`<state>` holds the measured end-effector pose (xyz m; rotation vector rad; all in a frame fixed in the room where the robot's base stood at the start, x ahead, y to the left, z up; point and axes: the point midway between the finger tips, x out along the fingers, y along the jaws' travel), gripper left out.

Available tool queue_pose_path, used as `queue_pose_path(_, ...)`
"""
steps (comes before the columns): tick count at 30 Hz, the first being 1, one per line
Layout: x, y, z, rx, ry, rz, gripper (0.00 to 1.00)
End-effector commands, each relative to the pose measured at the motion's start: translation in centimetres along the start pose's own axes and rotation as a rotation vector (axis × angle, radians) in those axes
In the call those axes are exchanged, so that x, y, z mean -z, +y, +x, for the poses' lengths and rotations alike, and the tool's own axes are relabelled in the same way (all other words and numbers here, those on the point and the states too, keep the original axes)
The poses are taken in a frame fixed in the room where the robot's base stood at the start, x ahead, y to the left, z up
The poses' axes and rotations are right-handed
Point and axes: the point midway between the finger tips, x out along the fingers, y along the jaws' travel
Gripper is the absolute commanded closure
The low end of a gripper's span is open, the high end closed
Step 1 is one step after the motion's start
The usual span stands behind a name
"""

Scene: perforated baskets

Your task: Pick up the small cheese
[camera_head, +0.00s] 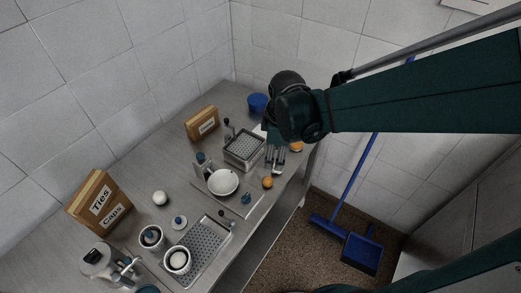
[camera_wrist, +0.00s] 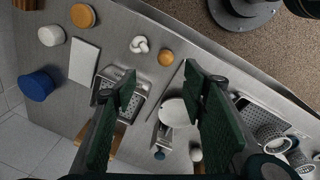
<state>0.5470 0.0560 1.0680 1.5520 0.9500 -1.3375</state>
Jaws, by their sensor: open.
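I cannot tell for sure which item is the small cheese. A small round orange piece (camera_wrist: 166,57) lies on the steel counter in the wrist view, and it appears as an orange ball (camera_head: 268,182) near the counter's front edge in the head view. A wider orange disc (camera_wrist: 83,15) and a white round piece (camera_wrist: 51,35) lie at the upper left of the wrist view. My gripper (camera_wrist: 160,82) is open and empty above the counter. In the head view my gripper (camera_head: 275,157) hangs beside the perforated basket, with its fingers pointing down.
A perforated steel basket (camera_head: 240,160), a white bowl (camera_head: 222,184) and a perforated tray (camera_head: 207,238) stand along the counter. A white knotted piece (camera_wrist: 139,44), a white board (camera_wrist: 84,62) and a blue container (camera_wrist: 38,85) lie near the orange pieces. Cardboard boxes (camera_head: 98,199) line the wall.

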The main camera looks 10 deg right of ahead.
Motion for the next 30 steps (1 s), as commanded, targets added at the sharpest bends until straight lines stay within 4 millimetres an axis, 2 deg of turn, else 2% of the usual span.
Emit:
queue_pose_path(1,0.3,0.2,1.1,0.012,-0.005,-0.033,0.57)
queue_pose_path(9,1.3,0.1,5.5,0.082,-0.029,-0.220,0.57)
queue_pose_path(15,1.7,0.0,7.8,0.120,-0.037,-0.316,0.57)
queue_pose_path(21,1.9,-0.1,8.6,0.134,-0.039,-0.351,0.57)
queue_pose_path(30,1.8,-0.1,8.6,0.134,-0.039,-0.352,0.57)
